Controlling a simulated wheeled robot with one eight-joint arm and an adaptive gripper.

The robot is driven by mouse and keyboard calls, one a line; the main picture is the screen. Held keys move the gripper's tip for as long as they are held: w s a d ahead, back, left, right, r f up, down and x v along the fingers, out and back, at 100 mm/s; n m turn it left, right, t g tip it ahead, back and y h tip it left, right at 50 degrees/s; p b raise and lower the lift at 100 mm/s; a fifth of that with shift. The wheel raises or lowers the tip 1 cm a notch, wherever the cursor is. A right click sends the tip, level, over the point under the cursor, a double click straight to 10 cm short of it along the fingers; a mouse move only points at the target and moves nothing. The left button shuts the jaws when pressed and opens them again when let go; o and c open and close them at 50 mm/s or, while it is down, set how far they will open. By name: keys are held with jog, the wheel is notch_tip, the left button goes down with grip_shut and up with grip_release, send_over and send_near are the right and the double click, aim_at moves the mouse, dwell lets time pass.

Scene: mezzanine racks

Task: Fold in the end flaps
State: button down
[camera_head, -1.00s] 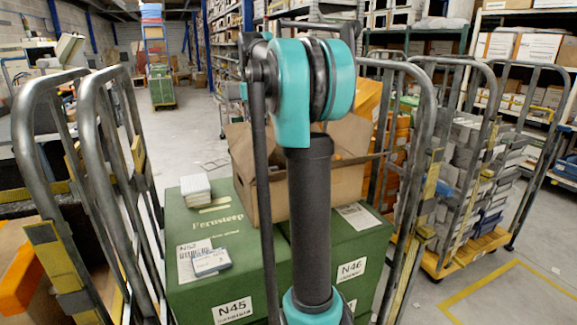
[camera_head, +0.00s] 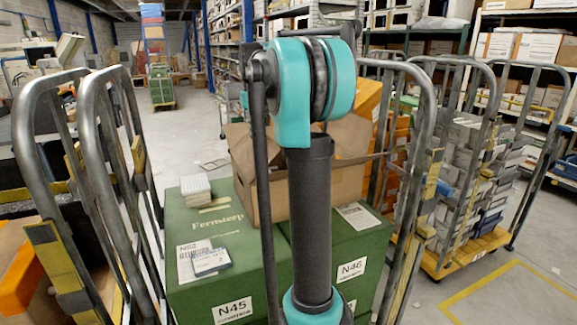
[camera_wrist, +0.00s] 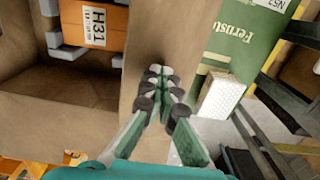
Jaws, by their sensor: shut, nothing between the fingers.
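An open brown cardboard carton (camera_head: 331,190) stands on green boxes, partly hidden behind my arm in the head view. A raised flap (camera_head: 240,137) shows at its left side. In the wrist view a broad cardboard flap (camera_wrist: 165,35) runs down the middle, and my gripper (camera_wrist: 162,75) is over it. The fingers are shut together with nothing between them. I cannot tell whether the tips touch the cardboard. The head view hides my gripper.
Two green boxes (camera_head: 230,285) carry the carton, a white stack (camera_head: 195,190) and a small blue-white packet (camera_head: 211,262). Metal cage rails stand close at left (camera_head: 95,150) and right (camera_head: 425,150). A loaded cage trolley (camera_head: 470,190) stands farther right. Open floor lies behind at left.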

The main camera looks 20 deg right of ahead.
aim_at(257, 146)
jog(key=shift+f, duration=3.3)
notch_tip(257, 146, up, 14)
